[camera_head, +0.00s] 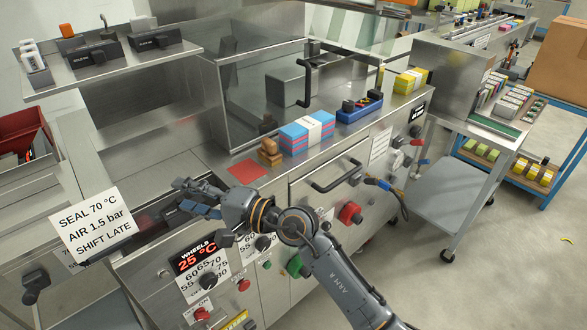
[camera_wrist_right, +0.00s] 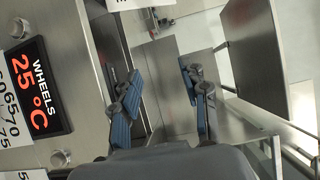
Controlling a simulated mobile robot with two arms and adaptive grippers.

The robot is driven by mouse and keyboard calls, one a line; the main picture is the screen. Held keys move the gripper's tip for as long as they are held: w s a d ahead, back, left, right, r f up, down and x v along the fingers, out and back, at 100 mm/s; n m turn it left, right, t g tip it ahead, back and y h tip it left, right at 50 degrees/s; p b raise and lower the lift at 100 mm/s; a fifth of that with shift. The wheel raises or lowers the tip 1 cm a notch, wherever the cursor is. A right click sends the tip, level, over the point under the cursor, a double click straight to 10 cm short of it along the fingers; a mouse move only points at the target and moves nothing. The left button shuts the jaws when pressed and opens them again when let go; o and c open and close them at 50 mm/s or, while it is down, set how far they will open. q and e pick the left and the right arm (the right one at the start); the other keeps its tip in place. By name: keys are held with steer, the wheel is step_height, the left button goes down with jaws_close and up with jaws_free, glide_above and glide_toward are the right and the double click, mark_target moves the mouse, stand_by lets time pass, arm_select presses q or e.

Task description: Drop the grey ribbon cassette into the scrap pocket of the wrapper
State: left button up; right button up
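My right gripper (camera_head: 192,199) reaches in from the lower right and hangs over a long dark recess (camera_head: 148,226) along the front of the steel wrapper. In the right wrist view its two blue-padded fingers (camera_wrist_right: 163,105) stand wide apart with nothing between them. Below them is a steel-walled opening (camera_wrist_right: 160,65); I cannot tell for sure that it is the scrap pocket. I cannot make out the grey ribbon cassette in either view; the arm and fingers hide part of the recess. My left gripper is out of view.
On the wrapper's top are a red pad (camera_head: 247,171), brown blocks (camera_head: 270,153), a blue-pink stack (camera_head: 307,134) and a blue tray (camera_head: 358,108). A sign (camera_head: 95,226) stands left of the recess. Dark holders (camera_head: 96,53) sit on the upper left shelf. A trolley (camera_head: 450,190) stands right.

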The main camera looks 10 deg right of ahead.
steer(key=shift+s+d, duration=0.1)
steer(key=shift+d, duration=0.15)
steer(key=v, duration=1.1)
steer(key=shift+s+d, duration=0.15)
steer(key=shift+d, duration=0.05)
